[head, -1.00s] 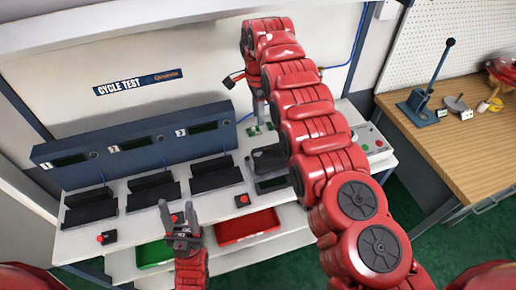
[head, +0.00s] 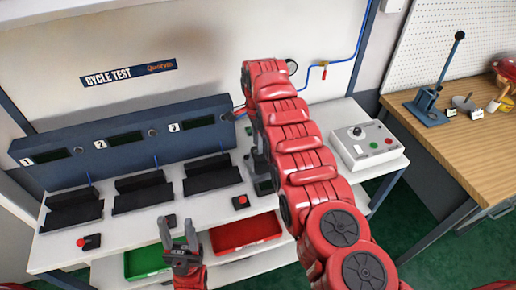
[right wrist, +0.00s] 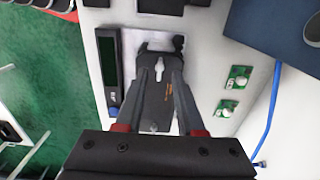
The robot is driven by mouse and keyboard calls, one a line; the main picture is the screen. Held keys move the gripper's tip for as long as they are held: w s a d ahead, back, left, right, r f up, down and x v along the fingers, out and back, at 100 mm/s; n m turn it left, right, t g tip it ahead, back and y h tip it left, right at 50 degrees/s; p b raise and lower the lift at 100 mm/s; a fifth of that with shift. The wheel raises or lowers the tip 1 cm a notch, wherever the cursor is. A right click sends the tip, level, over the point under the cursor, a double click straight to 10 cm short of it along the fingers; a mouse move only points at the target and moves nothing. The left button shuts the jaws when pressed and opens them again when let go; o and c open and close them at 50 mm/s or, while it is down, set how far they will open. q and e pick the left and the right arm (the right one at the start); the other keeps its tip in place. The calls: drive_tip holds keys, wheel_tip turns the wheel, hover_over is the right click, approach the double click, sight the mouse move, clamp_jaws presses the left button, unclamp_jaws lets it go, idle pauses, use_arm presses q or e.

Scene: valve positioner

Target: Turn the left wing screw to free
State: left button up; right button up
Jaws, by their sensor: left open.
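My left gripper (head: 180,245) is open and empty, pointing up in front of the bench's front edge. My right arm reaches across the bench, and its gripper is hidden behind the arm in the head view. In the right wrist view, my right gripper (right wrist: 161,62) has its fingers apart around a dark plate (right wrist: 158,100) with a pale keyhole-shaped slot and small orange lettering. I cannot tell whether the fingers touch it. A small round screw head (right wrist: 153,127) shows low on the plate. I cannot make out the left wing screw in either view.
The white bench (head: 120,225) holds several black cradles (head: 143,192) below a blue test panel (head: 130,144). A green tray (head: 147,262) and a red tray (head: 245,232) sit below. A control box (head: 368,147) stands right of my arm. A wooden table (head: 445,150) is at the right.

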drive_tip(key=shift+d+f, duration=0.1)
drive_tip(key=shift+f, duration=0.85)
clamp_jaws()
